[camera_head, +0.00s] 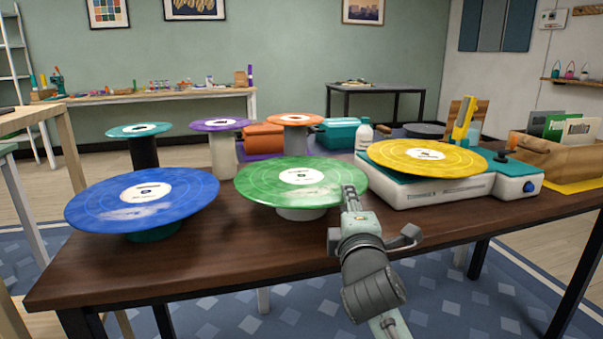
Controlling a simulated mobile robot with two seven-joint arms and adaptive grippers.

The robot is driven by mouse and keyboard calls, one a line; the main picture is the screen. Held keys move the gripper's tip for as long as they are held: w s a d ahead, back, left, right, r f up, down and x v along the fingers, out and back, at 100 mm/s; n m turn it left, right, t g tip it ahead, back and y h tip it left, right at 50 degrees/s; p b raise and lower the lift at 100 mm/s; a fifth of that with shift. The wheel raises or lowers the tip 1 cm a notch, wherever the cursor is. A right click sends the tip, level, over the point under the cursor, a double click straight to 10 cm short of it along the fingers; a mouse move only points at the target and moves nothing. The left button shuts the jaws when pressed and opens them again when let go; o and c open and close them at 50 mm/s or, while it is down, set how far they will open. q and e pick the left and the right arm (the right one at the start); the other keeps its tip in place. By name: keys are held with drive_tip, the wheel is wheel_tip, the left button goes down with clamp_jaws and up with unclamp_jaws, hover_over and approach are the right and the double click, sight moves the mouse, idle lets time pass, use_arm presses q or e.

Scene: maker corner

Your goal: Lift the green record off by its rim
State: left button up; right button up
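The green record (280,184), with a white label, lies level on a low grey-white stand (300,213) near the table's front edge. Its rim overhangs the stand all round. My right gripper (349,190) comes up from the bottom of the picture, with its fingertips at the record's right front rim. I see the fingers nearly edge-on, so I cannot tell whether they are shut on the rim or only beside it. My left gripper is out of view.
A blue record (170,199) on a teal stand is close at the left. A yellow record (427,157) lies on a turntable (440,190) at the right. Smaller teal (138,131), purple (220,124) and orange (295,119) discs stand on pillars behind. A wooden crate (565,157) is far right.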

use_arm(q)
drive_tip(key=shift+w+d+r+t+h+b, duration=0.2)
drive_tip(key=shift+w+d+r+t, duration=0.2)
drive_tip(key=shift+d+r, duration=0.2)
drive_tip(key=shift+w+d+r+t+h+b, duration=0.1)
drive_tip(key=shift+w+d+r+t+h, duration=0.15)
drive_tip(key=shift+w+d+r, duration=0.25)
use_arm(e)
drive_tip(key=shift+w+r, duration=0.15)
drive_tip(key=shift+w, duration=1.85)
drive_tip(key=shift+w+r, duration=0.1)
drive_tip(key=shift+w, duration=1.85)
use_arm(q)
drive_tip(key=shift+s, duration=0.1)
use_arm(e)
clamp_jaws()
